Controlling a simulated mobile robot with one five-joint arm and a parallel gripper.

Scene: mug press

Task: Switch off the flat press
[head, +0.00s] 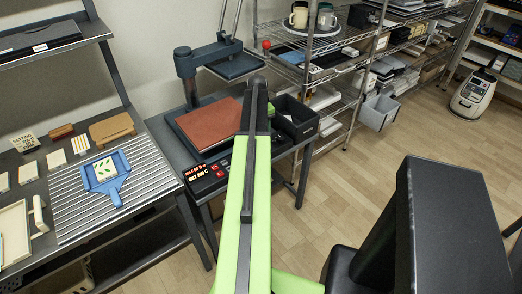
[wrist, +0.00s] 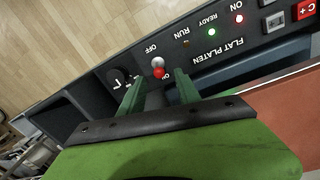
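The flat press (head: 208,124), with a reddish-brown platen, stands on a dark table in the head view. Its control panel (head: 200,172) has lit red displays there. In the wrist view the panel is labelled FLAT PLATEN (wrist: 218,52), with a lit red ON light (wrist: 239,18) and a lit green READY light (wrist: 211,32). Contact cannot be told. The head view hides my fingers behind my arm.
A black knob (wrist: 118,77) is left of the switch. A black bin (head: 295,118) stands right of the press. A wire shelf (head: 340,45) with mugs is behind right. Floor at right is partly clear.

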